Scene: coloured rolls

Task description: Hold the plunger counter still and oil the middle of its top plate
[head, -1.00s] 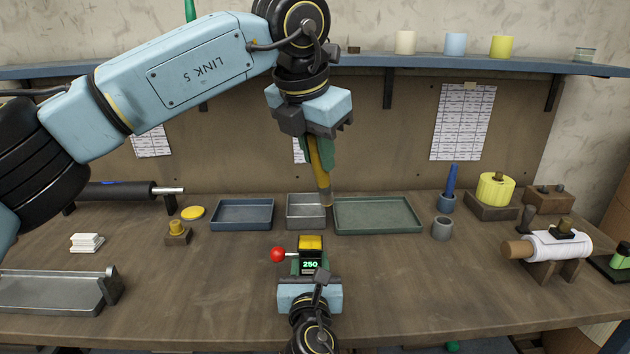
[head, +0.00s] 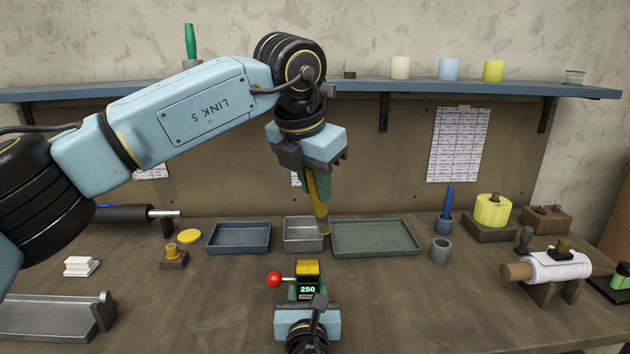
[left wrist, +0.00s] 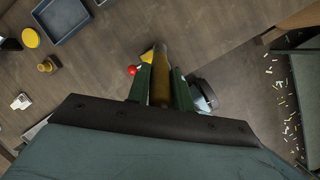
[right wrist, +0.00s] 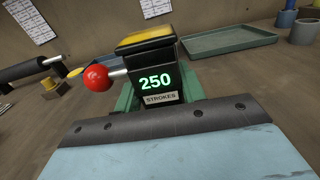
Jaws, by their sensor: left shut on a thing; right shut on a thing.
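The plunger counter (head: 307,291) stands upright on the bench, with a yellow top plate (head: 307,268), a red ball knob (head: 274,280) at its left and a display reading 250. My right gripper (head: 307,303) is shut on it from the front; its green fingers flank the counter in the right wrist view (right wrist: 155,85). My left gripper (head: 317,185) is shut on a yellow oiler (head: 321,212), held tip down and slightly tilted. The tip is above and behind the counter in the head view. The right wrist view shows no oiler at the plate.
A blue tray (head: 240,238), a grey tray (head: 303,234) and a green tray (head: 377,238) line the back of the bench. A yellow knob on a block (head: 174,256) stands left. A white roll on a stand (head: 558,267) is at right. Bench beside the counter is clear.

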